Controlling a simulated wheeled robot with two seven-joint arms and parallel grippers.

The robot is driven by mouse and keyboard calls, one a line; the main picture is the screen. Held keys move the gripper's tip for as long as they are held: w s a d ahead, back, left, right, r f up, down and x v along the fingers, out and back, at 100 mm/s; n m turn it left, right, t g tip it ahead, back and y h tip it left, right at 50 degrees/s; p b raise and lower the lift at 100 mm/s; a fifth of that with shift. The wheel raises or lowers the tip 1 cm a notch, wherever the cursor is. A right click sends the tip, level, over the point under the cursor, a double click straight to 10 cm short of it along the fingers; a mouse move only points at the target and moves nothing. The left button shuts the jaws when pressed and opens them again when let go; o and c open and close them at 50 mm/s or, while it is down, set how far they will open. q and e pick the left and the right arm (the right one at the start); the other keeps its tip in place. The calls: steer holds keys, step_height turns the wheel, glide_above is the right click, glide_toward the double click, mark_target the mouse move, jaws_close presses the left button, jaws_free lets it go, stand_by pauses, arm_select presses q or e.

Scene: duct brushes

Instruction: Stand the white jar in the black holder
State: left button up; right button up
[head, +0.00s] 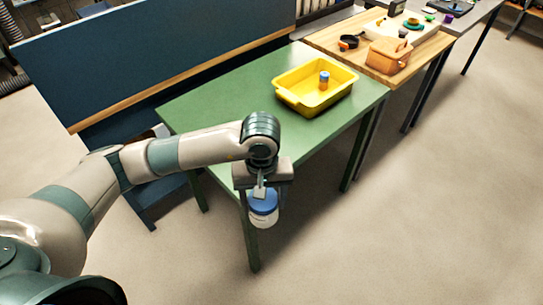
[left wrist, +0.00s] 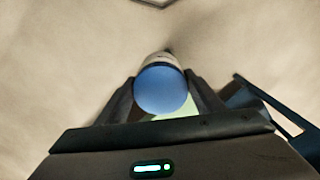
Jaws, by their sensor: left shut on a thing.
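The white jar (head: 263,220) with a blue lid hangs in my left gripper (head: 263,190), in front of the green table's near edge and over the floor. In the left wrist view the jar's blue lid (left wrist: 161,90) faces the camera, with one finger on each side of it. My left gripper is shut on the jar. I cannot make out the black holder for certain. A small black round thing (head: 349,41) lies on the wooden table, too small to identify. My right gripper is not in view.
The green table (head: 215,100) has a yellow tray (head: 290,97) with a small blue-topped can (head: 324,79) inside. The table's left part is clear. Behind it stands a dark blue panel (head: 150,50). The wooden table (head: 330,38) holds an orange-brown box (head: 388,56).

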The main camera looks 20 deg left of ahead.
mark_target(253, 207)
arm_select(q)
steer(key=s+a+f+m, duration=0.1)
steer(key=s+m, duration=0.1)
steer(key=shift+s+a+f+m, duration=0.25)
steer(key=shift+a+f+m, duration=0.1)
steer(key=shift+f+m, duration=0.05)
steer(key=shift+s+a+f+m, duration=0.2)
steer(key=shift+s+a+m, duration=0.15)
steer(key=shift+a, duration=0.3)
steer(key=shift+s+a+f+m, duration=0.25)
steer(key=shift+a+m, duration=0.05)
steer(key=shift+a, duration=0.35)
steer(key=shift+s+a+f+m, duration=0.2)
steer(key=shift+s+a+m, duration=0.15)
steer(key=shift+a, duration=0.3)
